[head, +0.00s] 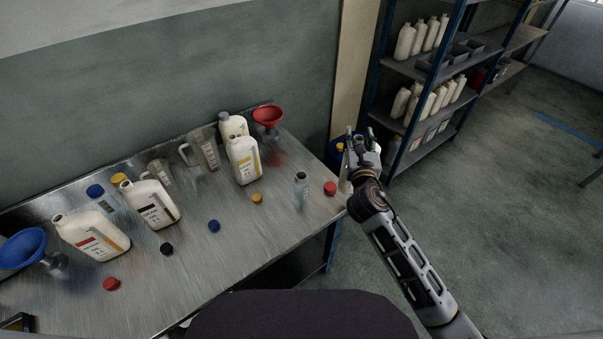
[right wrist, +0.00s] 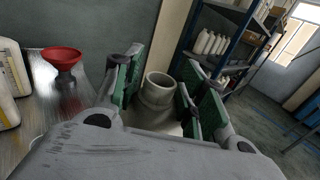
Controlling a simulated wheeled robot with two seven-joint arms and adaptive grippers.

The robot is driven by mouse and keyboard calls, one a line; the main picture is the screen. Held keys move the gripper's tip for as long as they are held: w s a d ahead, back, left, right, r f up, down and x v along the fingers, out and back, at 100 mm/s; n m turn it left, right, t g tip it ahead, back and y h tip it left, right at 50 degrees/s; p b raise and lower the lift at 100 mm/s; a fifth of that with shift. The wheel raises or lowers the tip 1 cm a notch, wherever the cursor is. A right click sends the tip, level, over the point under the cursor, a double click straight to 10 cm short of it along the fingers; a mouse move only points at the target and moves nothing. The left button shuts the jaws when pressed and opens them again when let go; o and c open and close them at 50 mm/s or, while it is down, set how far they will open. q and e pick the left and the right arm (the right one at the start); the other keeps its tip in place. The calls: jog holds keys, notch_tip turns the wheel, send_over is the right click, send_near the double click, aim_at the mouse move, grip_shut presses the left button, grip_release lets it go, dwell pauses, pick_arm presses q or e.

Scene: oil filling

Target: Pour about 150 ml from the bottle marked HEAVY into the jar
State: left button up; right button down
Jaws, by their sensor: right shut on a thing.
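My right gripper (head: 362,148) is out past the table's right end, shut on a pale bottle (head: 345,182). In the right wrist view the bottle's open, uncapped neck (right wrist: 158,85) stands between the green finger pads (right wrist: 160,92). Its label is hidden, so I cannot tell if it is marked HEAVY. A small clear vessel with an open neck (head: 301,190), possibly the jar, stands upright on the table near its right end, apart from the gripper. White jugs stand on the table, one with a yellow-striped label (head: 245,165); their lettering is too small to read. My left gripper is not in view.
A red funnel (head: 267,116) stands at the back right of the metal table (head: 235,260), and a blue funnel (head: 22,248) at the left. Loose caps, including a red one (head: 330,188), lie about. Clear measuring jugs (head: 205,148) stand at the back. Shelves (head: 410,68) stand beyond.

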jog(key=shift+w+a+r, duration=0.5)
jog(key=shift+a+r, duration=0.05)
jog(key=shift+r, duration=0.2)
jog(key=w+a+f+m+h+p, duration=0.2)
jog(key=w+a+f+h, duration=0.1)
jog(key=a+f, duration=0.2)
jog(key=shift+w+a+f+g+h+p, duration=0.3)
jog(key=shift+w+a+f+h, duration=0.1)
jog(key=shift+f, duration=0.15)
dwell(0.4)
